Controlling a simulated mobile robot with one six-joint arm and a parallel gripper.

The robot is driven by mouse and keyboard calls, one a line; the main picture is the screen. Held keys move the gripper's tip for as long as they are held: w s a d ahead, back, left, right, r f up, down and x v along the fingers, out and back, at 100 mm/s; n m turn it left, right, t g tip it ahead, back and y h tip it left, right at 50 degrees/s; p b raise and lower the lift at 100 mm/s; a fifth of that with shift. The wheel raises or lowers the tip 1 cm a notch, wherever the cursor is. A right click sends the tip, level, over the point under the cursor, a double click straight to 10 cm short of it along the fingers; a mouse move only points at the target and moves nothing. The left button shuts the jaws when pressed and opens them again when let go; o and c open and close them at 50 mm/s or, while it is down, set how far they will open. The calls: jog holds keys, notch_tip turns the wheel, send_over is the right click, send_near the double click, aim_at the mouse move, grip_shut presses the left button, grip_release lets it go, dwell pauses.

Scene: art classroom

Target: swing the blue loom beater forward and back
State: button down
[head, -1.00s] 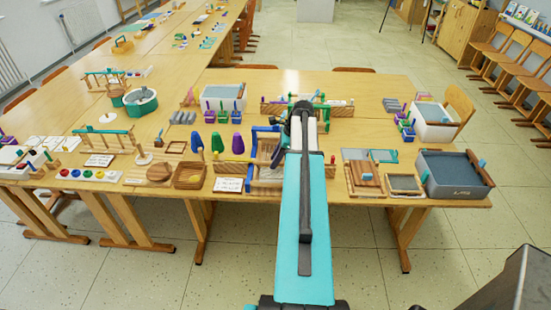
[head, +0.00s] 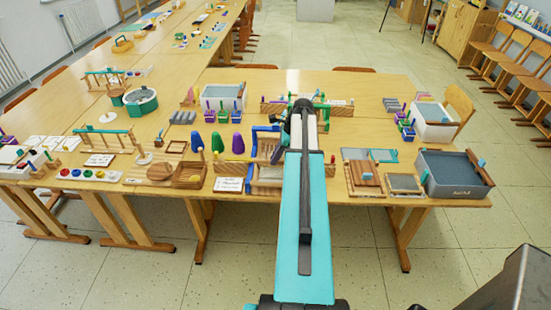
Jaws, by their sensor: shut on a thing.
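The small wooden loom with its blue beater (head: 264,129) stands near the front edge of the table, just left of my arm. The beater's blue bar and left post show; its right part is hidden behind my arm and wrist. My gripper (head: 280,122) is at the loom's upper right, mostly covered by the dark wrist. It is shut on the blue beater, though the fingertips themselves are hard to make out.
Green, blue and purple pegs (head: 217,142) and a white card (head: 228,184) are left of the loom. A wooden board set (head: 363,176) and a grey bin (head: 452,188) are on the right.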

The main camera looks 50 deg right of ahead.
jog(key=shift+w+d+r, duration=0.35)
jog(key=shift+w+d, duration=0.15)
jog(key=shift+d, duration=0.15)
jog(key=w+d, duration=0.7)
jog(key=d, duration=0.2)
jog(key=shift+w+d+f, duration=0.15)
jog(key=shift+d+f, duration=0.05)
jog(key=shift+f, duration=0.2)
jog(key=c, duration=1.8)
grip_release()
jog(key=shift+o, duration=0.2)
jog(key=shift+r, duration=0.1)
jog(key=b+v, duration=0.3)
jog(key=v, duration=1)
jog(key=shift+r, duration=0.3)
